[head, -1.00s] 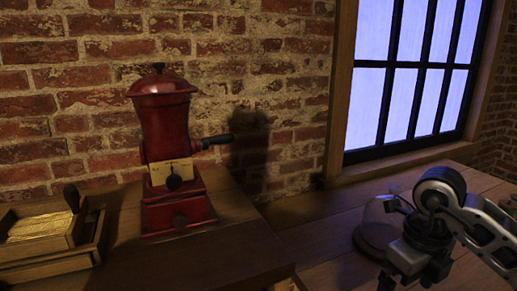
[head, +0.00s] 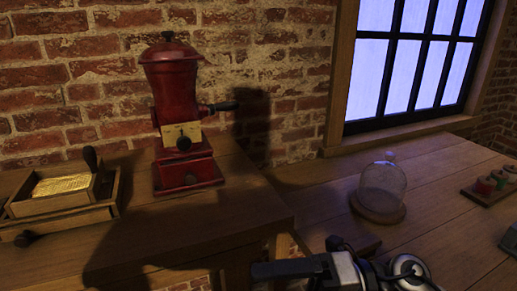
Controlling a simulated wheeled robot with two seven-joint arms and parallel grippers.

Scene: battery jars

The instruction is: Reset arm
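My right gripper (head: 305,268) is at the bottom of the head view, in front of the wooden tables, with its arm coming in from the lower right. It is seen side-on and in shadow, so I cannot tell whether its fingers are open or closed. I see nothing clearly held in it. My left gripper is not in view.
A red grinder (head: 180,115) stands on the left table (head: 235,200), beside a wooden box (head: 60,205) with a yellow top. A glass dome (head: 382,185) and a wooden holder with colored pieces (head: 490,187) sit on the right table (head: 450,160).

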